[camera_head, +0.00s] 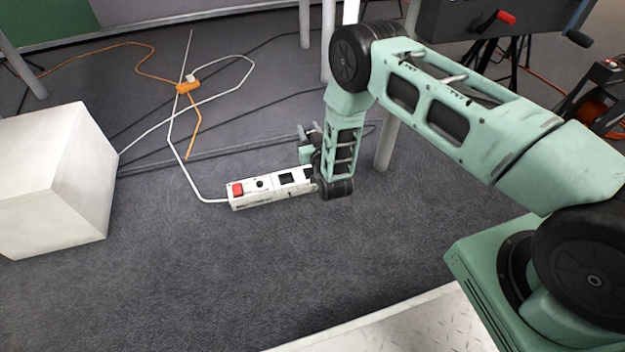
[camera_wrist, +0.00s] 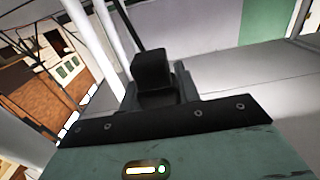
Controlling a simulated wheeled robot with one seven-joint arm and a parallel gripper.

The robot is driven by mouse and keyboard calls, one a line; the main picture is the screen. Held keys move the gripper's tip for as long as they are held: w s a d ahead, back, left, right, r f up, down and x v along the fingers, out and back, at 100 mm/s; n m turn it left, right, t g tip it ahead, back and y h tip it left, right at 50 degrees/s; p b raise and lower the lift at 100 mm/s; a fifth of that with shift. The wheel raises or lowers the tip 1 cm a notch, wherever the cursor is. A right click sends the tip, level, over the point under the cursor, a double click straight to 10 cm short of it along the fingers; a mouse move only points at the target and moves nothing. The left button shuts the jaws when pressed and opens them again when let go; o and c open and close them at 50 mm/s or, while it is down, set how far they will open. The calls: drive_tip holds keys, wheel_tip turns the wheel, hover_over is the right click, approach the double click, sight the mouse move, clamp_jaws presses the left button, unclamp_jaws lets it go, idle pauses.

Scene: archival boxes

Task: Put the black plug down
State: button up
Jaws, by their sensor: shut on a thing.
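The black plug (camera_wrist: 152,70) is a dark block between the fingers of my gripper (camera_wrist: 158,94) in the wrist view. A dark cord seems to run up from it. My gripper is shut on it. In the head view my gripper (camera_head: 309,136) is small, beyond the right end of a white power strip (camera_head: 272,187) with a red switch, with its fingers pointing away from me. I cannot make out the plug clearly there. My arm's wrist hides part of the strip's right end.
A white box (camera_head: 50,180) stands at the left. A white cord and an orange cord with an orange socket (camera_head: 188,86) lie on the grey carpet (camera_head: 200,270). White poles (camera_head: 388,145) stand behind my arm. Carpet in front of the strip is clear.

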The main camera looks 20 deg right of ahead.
drive_tip(key=f+b, duration=0.2)
drive_tip(key=f, duration=0.2)
drive_tip(key=f+b, duration=0.3)
drive_tip(key=f, duration=0.1)
drive_tip(key=f+b, duration=0.2)
drive_tip(key=f, duration=0.2)
drive_tip(key=shift+w, duration=0.3)
drive_tip(key=shift+b, duration=0.3)
drive_tip(key=shift+f+b, duration=0.35)
drive_tip(key=shift+f, duration=0.25)
drive_tip(key=o, duration=1)
drive_tip(key=shift+o, duration=0.2)
